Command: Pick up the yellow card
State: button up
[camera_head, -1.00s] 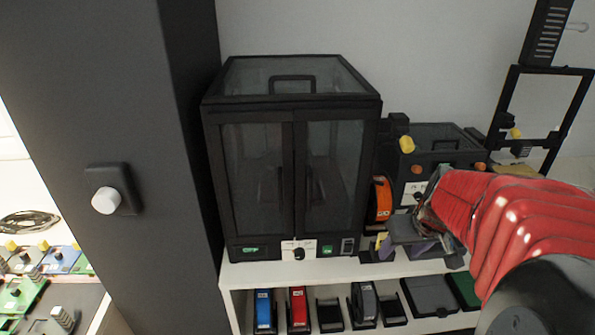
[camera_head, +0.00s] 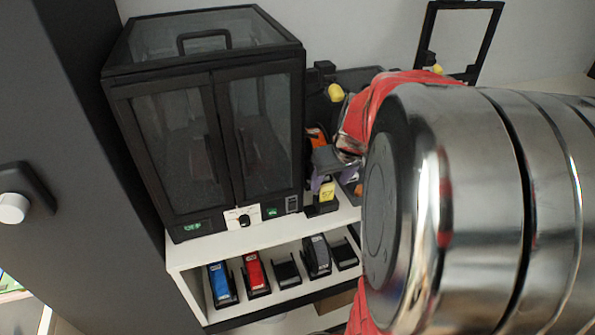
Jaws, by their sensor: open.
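A small yellow card (camera_head: 327,191) stands upright in a black holder (camera_head: 320,208) on the white shelf top, just right of the black cabinet. My gripper (camera_head: 336,182) is open, with its grey body above and its purple fingertips close to the card. It looks empty; I cannot tell whether a finger touches the card. My red-sleeved, metallic arm hides much of the area to the right.
The black glass-door cabinet (camera_head: 205,110) stands directly left of the card. Blue (camera_head: 222,284), red (camera_head: 256,273) and grey (camera_head: 317,256) items sit in black holders on the lower shelf. An orange spool (camera_head: 316,138) is behind my gripper. A dark pillar (camera_head: 75,230) is at left.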

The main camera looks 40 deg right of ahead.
aim_at(329, 185)
jog(key=x, duration=0.3)
jog(key=shift+f, duration=0.25)
jog(key=shift+w+f, duration=0.3)
jog(key=shift+f, duration=0.1)
jog(key=shift+s, duration=0.1)
jog(key=c, duration=1.2)
